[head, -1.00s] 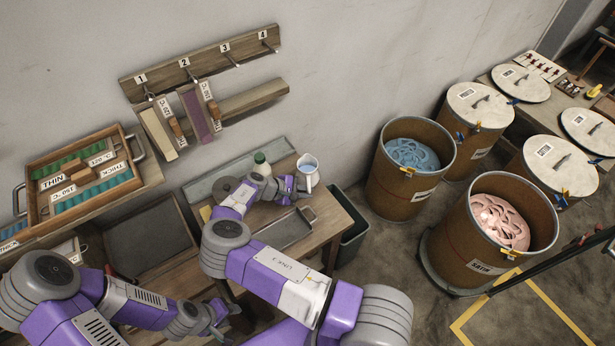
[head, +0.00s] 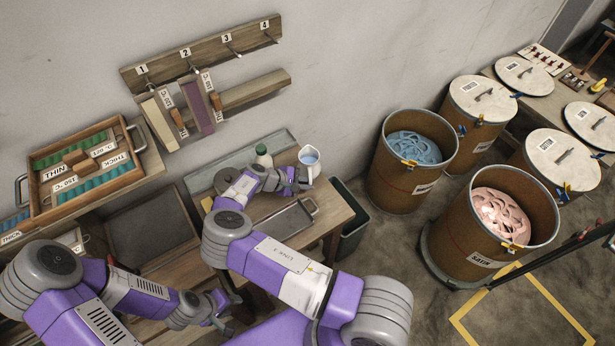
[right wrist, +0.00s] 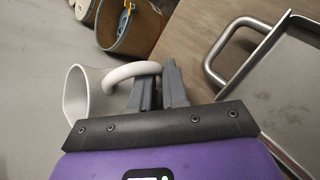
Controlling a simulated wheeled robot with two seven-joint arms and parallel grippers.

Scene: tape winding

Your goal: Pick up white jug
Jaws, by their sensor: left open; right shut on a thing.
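The white jug (head: 310,158) has blue liquid inside and is at the right end of the wooden bench in the head view. In the right wrist view the white jug (right wrist: 88,92) shows at the left, its curved handle reaching to my fingers. My right gripper (head: 298,181) is at the jug's handle; in the right wrist view its fingers (right wrist: 160,88) are shut on that handle. I cannot tell whether the jug's base touches the bench. My left gripper (head: 228,312) is open and empty, low at the left, away from the jug.
A metal tray (head: 286,222) lies on the bench just in front of the jug, and a white bottle with a green cap (head: 263,156) stands left of it. A dark bin (head: 352,236) is below the bench's right end. Drums with blue (head: 391,181) and pink strips stand further right.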

